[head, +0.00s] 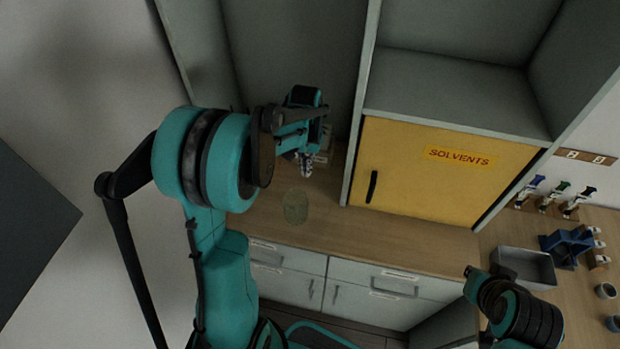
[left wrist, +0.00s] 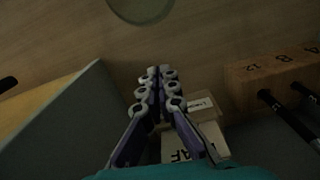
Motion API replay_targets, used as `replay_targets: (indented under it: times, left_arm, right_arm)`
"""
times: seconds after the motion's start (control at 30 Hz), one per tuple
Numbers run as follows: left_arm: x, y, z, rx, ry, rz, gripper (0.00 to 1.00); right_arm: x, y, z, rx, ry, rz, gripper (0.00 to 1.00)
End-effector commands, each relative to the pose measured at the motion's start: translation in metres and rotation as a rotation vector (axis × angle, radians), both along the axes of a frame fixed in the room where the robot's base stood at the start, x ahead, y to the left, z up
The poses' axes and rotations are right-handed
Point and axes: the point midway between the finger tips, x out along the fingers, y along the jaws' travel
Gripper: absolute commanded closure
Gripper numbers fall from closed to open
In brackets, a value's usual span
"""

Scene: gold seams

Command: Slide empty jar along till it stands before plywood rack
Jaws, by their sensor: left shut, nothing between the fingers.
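The empty jar (head: 296,206), a pale greenish see-through vessel, stands on the wooden counter left of the yellow cabinet. Its round outline (left wrist: 142,6) is cut by the top edge of the left wrist view. My left gripper (head: 305,172) is shut and empty, pointing down just behind the jar, apart from it. Its closed fingers (left wrist: 160,85) fill the middle of the left wrist view. A wooden block with numbers (left wrist: 275,75), seemingly the plywood rack, is at the right there, with dark rods at its front. I cannot make the rack out in the head view.
A yellow cabinet (head: 420,185) marked SOLVENTS rises close right of the jar. Small labelled boxes (left wrist: 200,110) lie by the rack. A grey tray (head: 525,266) and a blue stand (head: 568,247) are on the right counter. The counter before the yellow cabinet is clear.

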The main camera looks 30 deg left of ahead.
Motion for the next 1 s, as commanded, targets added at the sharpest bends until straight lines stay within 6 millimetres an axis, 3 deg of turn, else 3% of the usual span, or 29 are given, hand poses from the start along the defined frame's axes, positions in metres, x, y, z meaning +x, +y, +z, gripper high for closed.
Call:
replay_targets:
  times: [0.43,0.7,1.0]
  left_arm:
    - [0.000,0.000,-0.093,0.000,-0.002,0.000,1.00]
    - [-0.035,-0.005,-0.089,0.000,-0.002,0.000,1.00]
    - [-0.040,-0.006,-0.089,0.000,-0.002,0.000,1.00]
  right_arm:
    - [0.000,0.000,-0.025,0.002,0.002,-0.001,1.00]
    - [0.000,0.000,-0.027,0.003,0.002,-0.002,1.00]
    - [0.000,0.000,-0.027,0.003,0.002,-0.002,1.00]
